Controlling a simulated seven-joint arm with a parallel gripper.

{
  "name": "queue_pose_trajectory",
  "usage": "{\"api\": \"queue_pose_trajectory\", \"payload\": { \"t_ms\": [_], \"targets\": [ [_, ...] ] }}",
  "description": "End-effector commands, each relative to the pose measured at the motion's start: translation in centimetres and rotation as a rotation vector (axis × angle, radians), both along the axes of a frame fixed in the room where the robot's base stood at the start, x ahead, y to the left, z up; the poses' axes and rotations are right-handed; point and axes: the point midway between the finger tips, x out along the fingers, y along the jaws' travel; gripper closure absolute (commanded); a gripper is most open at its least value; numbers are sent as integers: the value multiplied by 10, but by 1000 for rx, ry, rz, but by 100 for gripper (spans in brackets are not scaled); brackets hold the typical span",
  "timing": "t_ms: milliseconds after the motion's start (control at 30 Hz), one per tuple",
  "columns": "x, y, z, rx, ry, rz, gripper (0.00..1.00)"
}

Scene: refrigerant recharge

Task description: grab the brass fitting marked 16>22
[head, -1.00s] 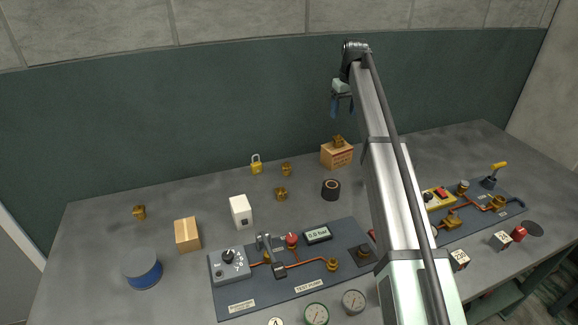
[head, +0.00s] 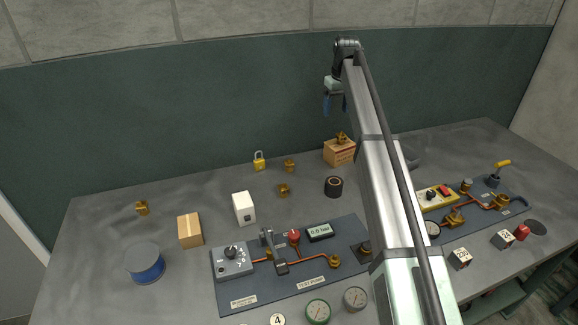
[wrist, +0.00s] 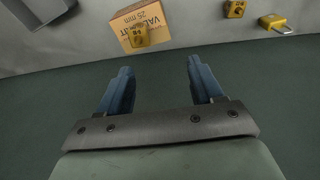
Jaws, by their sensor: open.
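Several brass fittings are in view, and I cannot read 16>22 on any of them. One fitting (head: 341,138) sits on a cardboard box (head: 339,154) at the back; it also shows in the wrist view (wrist: 139,37). Two more stand on the table left of the box, a rear one (head: 290,165) and a nearer one (head: 284,190). Another fitting (head: 142,208) is at the far left. My gripper (head: 335,104) is open and empty, raised above the back of the table. In the wrist view its blue fingers (wrist: 159,68) are apart, with the boxed fitting beyond them.
A yellow padlock (head: 259,162) and a black tape roll (head: 333,187) stand near the middle fittings. A white box (head: 243,209), a small carton (head: 190,231) and a blue tin (head: 145,264) are at left. The test pump board (head: 236,292) fills the front.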

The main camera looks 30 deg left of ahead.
Motion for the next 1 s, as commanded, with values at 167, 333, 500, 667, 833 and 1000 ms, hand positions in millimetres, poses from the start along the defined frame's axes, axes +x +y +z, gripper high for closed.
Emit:
{"api": "queue_pose_trajectory", "payload": {
  "t_ms": [167, 333, 500, 667, 833, 1000],
  "targets": [
    [-50, 62, -18, -8, 13, 84, 34],
    [-94, 97, -37, -19, 18, 141, 34],
    [-131, 106, -57, -17, 1, 87, 34],
    [-127, 102, -58, 3, -21, -40, 34],
    [-123, 104, -57, 19, -25, -128, 34],
    [-123, 105, -65, 21, -23, -151, 34]
  ]
}}
